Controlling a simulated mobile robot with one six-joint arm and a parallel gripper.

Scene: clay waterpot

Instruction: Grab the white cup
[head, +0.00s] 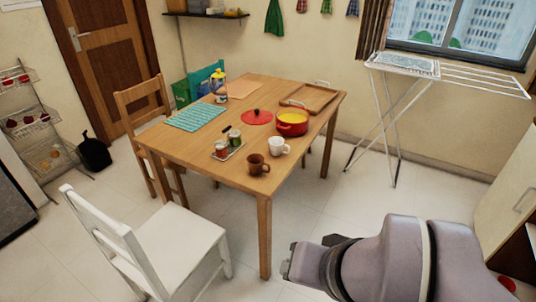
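The white cup (277,146) stands upright on the wooden table (208,174), near its front right edge. Its handle points right. My gripper (290,262) is at the bottom of the head view, in front of and below the table corner, well apart from the cup. Only part of it shows at the end of my arm, so I cannot tell whether its fingers are open. A brown mug (259,165) stands just in front and to the left of the white cup.
A red pot (292,129) sits behind the cup, and a red lid (257,117) to its left. A small tray with jars (228,150) is left of the cup. A white chair (180,240) stands before the table. A drying rack (400,110) stands right. Floor between is clear.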

